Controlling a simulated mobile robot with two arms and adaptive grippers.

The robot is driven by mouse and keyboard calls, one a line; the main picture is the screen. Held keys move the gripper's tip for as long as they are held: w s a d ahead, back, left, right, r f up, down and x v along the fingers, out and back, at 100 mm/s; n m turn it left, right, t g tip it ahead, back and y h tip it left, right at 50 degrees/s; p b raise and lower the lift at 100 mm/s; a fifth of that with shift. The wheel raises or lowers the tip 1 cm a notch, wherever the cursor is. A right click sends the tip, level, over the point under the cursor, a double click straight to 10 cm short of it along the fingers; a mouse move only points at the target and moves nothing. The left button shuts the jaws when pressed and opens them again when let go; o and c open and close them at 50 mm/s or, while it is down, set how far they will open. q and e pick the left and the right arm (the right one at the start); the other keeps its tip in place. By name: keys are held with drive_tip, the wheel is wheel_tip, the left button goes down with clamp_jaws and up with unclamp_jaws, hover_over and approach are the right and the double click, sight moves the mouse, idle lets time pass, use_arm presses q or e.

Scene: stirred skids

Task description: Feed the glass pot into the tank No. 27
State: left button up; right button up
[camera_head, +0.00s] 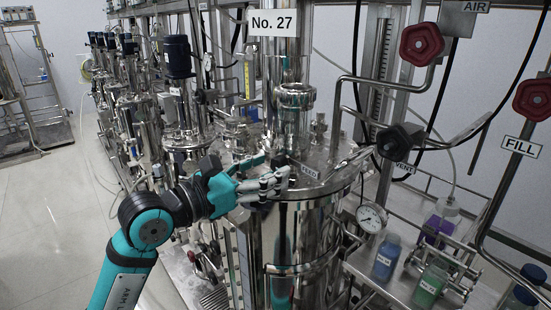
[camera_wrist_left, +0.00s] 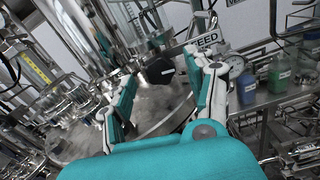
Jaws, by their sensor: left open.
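The tank No. 27 (camera_head: 318,215) is a shiny steel vessel in the middle of the head view, under a "No. 27" sign (camera_head: 273,22). A "FEED" label (camera_head: 310,172) stands on its lid beside a black knob (camera_head: 280,158). My left gripper (camera_head: 275,171) is open and empty over the lid, its fingers close to the knob. In the left wrist view, the black knob (camera_wrist_left: 159,71) appears between the spread fingers of that gripper (camera_wrist_left: 163,82); contact cannot be told. I cannot tell which vessel is the glass pot. My right gripper is out of view.
A blue bottle (camera_head: 386,258), a green bottle (camera_head: 430,286) and a purple bottle (camera_head: 438,231) stand on a steel shelf at right. A gauge (camera_head: 371,218), a black "VENT" handwheel (camera_head: 400,141) and red handwheels (camera_head: 421,44) crowd the tank's right. Open floor (camera_head: 50,210) lies left.

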use_arm(q)
drive_tip(key=shift+x, duration=1.35)
drive_tip(key=c, duration=1.1)
drive_tip(key=shift+f+m+b, duration=0.15)
drive_tip(key=shift+m+b, duration=0.25)
drive_tip(key=shift+b, duration=0.05)
drive_tip(key=shift+c, duration=0.2)
drive_tip(key=shift+m, duration=0.3)
drive_tip(key=o, duration=1.1)
drive_tip(key=shift+o, duration=0.2)
